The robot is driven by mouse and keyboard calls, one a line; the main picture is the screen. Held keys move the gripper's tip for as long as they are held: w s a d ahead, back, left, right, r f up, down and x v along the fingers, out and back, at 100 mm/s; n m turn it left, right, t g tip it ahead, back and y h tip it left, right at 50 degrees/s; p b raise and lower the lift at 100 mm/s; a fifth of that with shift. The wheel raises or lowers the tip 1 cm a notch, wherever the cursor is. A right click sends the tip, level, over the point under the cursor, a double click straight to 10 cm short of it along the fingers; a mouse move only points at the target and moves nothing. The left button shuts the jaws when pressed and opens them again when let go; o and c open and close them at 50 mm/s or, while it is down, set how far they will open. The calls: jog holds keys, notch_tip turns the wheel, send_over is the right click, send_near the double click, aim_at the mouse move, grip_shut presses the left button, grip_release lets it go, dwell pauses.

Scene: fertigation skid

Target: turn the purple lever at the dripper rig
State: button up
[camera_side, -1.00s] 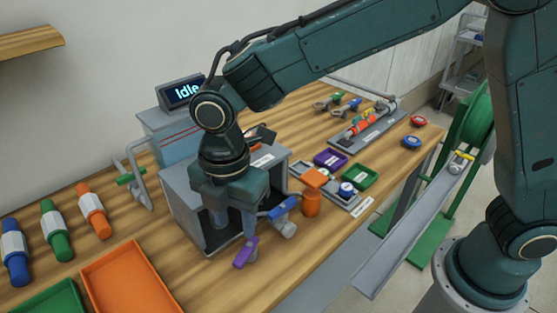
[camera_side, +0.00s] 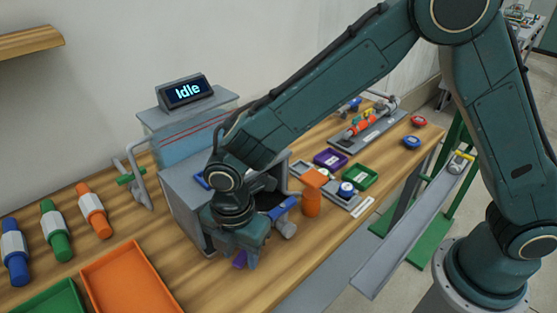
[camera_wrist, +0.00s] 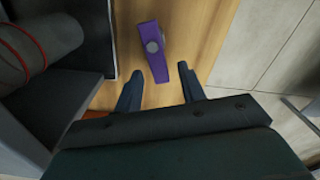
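The purple lever (camera_wrist: 153,50) shows in the wrist view as a flat tapered bar with a round grey pivot, seen between and just beyond my two fingertips. In the side view a small part of the purple lever (camera_side: 240,259) shows beside my fingers, and the rest is hidden behind my gripper. My gripper (camera_wrist: 160,76) is open, with its fingers apart and nothing between the tips. In the side view my gripper (camera_side: 236,262) is low at the front of the grey rig housing (camera_side: 180,205). Whether a finger touches the lever I cannot tell.
A blue lever (camera_side: 283,208) on a grey valve and an orange bottle-like part (camera_side: 311,198) stand close right of my gripper. An orange tray (camera_side: 128,285) lies to the left. The display (camera_side: 187,92) reads "Idle". The table edge is near.

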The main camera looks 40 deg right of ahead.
grip_shut()
jog(key=shift+w, duration=0.1)
jog(key=shift+w+a+m, duration=0.1)
jog(key=shift+w+m, duration=0.2)
jog(key=shift+m, duration=0.75)
jog(key=shift+w+m, duration=0.25)
jog(key=shift+m, duration=0.8)
grip_release()
jog(key=shift+r, duration=0.15)
